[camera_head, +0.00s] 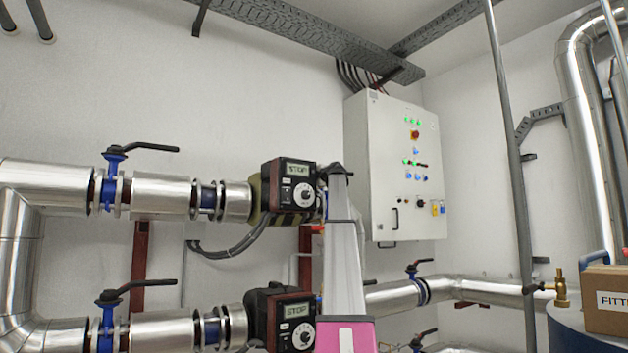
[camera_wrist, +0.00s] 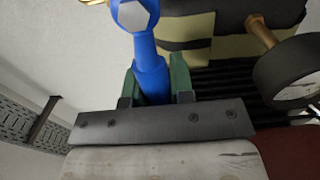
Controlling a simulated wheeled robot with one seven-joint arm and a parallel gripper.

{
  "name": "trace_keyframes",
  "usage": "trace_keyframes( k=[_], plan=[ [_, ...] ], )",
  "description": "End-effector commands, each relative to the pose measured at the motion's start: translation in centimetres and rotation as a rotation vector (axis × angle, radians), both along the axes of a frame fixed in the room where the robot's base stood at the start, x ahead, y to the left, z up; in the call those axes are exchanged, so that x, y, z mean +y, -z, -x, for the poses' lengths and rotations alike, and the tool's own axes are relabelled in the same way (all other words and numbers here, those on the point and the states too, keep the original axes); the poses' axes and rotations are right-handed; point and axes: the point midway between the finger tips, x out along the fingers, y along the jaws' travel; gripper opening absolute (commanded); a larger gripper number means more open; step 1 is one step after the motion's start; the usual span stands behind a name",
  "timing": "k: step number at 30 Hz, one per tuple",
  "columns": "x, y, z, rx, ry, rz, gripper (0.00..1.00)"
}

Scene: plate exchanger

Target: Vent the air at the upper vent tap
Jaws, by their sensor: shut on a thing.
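In the wrist view, my gripper (camera_wrist: 155,84) is shut on a blue handle (camera_wrist: 150,60), with one green finger pad on each side of it. The handle runs up to a pale hexagonal nut (camera_wrist: 134,14) at the top edge. A small brass-yellow piece (camera_wrist: 92,2) shows beside the nut, mostly cut off. I cannot tell from the wrist view alone whether this handle belongs to the upper vent tap. In the head view, my arm stands in front of the pipework, and the gripper and the held handle cannot be made out.
A round gauge (camera_wrist: 295,75) on a brass stem is close to the right in the wrist view. In the head view, two pumps (camera_head: 290,185) reading STOP and steel pipes stand left of my arm. A control cabinet (camera_head: 385,150) hangs behind. A carton (camera_head: 606,298) sits at right.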

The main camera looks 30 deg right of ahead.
Motion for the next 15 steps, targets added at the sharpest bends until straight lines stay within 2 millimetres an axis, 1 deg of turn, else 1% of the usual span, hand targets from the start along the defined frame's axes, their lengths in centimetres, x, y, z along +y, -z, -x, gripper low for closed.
trace_keyframes(
  k=[3,4,6,15],
  plan=[
    [0.06,0.21,0.08,0.004,-0.001,0.005,0.0],
    [0.06,0.21,0.08,0.004,-0.001,0.004,0.28],
    [0.05,0.19,0.08,0.004,-0.001,0.004,0.48],
    [0.02,0.1,0.1,0.002,0.0,0.002,0.48]
  ],
)
